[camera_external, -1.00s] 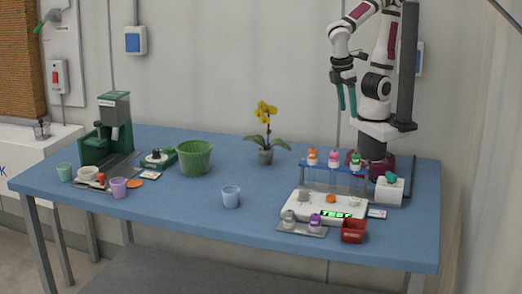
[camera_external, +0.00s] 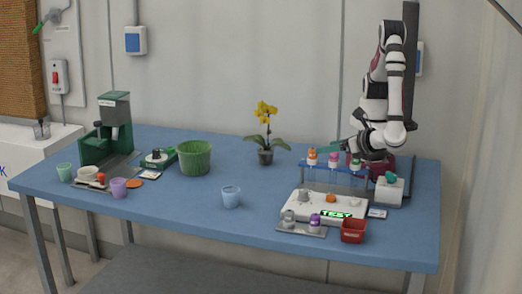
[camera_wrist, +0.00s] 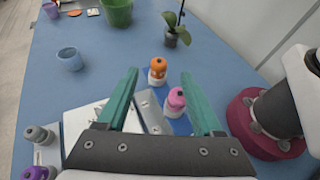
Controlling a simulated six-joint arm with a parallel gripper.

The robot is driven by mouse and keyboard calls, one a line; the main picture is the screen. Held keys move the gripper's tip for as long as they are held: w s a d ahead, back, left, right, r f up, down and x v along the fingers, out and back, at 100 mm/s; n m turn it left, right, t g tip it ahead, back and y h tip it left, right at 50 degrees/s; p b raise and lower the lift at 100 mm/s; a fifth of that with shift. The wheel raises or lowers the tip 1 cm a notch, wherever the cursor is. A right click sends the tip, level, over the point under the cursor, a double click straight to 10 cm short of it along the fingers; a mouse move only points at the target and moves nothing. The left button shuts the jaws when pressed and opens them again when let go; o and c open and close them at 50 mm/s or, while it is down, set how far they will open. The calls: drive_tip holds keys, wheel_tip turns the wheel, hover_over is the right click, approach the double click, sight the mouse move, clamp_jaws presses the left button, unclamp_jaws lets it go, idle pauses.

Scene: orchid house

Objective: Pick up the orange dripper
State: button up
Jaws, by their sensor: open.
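The orange dripper (camera_external: 312,157), a small white bottle with an orange cap, stands upright at the left end of a blue rack (camera_external: 335,170). It also shows in the wrist view (camera_wrist: 157,72), ahead of my gripper. My gripper (camera_wrist: 159,76) is open, with teal fingers apart and nothing held. The dripper appears between and beyond the fingertips. In the external view my gripper (camera_external: 338,147) is low, pointing left, just behind the rack. I cannot tell the exact gap to the dripper.
A pink-capped dripper (camera_wrist: 175,101) stands close to the orange one, and a green-capped one (camera_external: 355,161) is farther right in the rack. A potted yellow orchid (camera_external: 265,140) stands left of the rack. A white device (camera_external: 312,207) lies in front.

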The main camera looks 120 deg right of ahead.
drive_tip(key=x, duration=0.5)
drive_tip(key=shift+f, duration=0.35)
drive_tip(key=shift+a, duration=0.1)
clamp_jaws()
